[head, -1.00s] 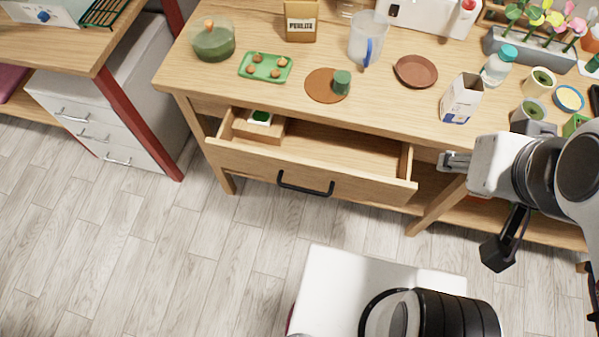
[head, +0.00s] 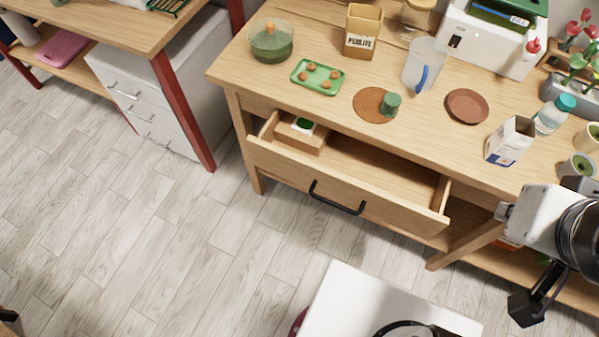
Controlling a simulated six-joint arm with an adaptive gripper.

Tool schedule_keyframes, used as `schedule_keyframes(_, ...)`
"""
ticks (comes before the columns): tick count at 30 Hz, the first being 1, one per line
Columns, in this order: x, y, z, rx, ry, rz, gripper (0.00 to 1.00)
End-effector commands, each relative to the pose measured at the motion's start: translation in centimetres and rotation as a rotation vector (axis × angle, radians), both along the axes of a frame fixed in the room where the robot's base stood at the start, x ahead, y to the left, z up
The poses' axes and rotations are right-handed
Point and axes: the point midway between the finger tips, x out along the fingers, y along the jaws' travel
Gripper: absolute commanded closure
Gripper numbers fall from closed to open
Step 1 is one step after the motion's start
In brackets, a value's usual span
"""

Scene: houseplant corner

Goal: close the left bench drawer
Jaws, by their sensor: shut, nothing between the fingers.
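The left bench drawer (head: 345,187) stands pulled out from under the front of the wooden bench. Its front carries a dark bar handle (head: 337,198). Inside at its left end is a small wooden box (head: 302,137) with a green-and-white item in it; the rest of the visible drawer floor looks bare. My gripper (head: 503,212) is at the right edge of the head view, to the right of the drawer's right end and apart from it. It is shut and empty. Part of my wrist and arm is cut off by the frame.
The bench top (head: 330,115) holds a green seed tray (head: 317,77), a jug (head: 423,65), a carton (head: 509,141) and a terracotta saucer (head: 467,106). A white drawer cabinet (head: 150,100) and red table leg (head: 185,110) stand left. Floor before the drawer's left half is clear.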

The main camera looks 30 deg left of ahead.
Motion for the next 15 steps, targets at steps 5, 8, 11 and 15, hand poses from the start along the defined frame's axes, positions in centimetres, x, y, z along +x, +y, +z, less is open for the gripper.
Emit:
schedule_keyframes(5,0.0,0.6,-0.1,0.000,0.003,0.028,1.00)
schedule_keyframes(8,0.1,1.4,-0.4,-0.001,0.020,0.063,1.00)
schedule_keyframes(11,0.1,2.5,-1.2,-0.003,0.052,0.112,1.00)
schedule_keyframes(15,0.2,4.5,-2.4,-0.011,0.109,0.194,1.00)
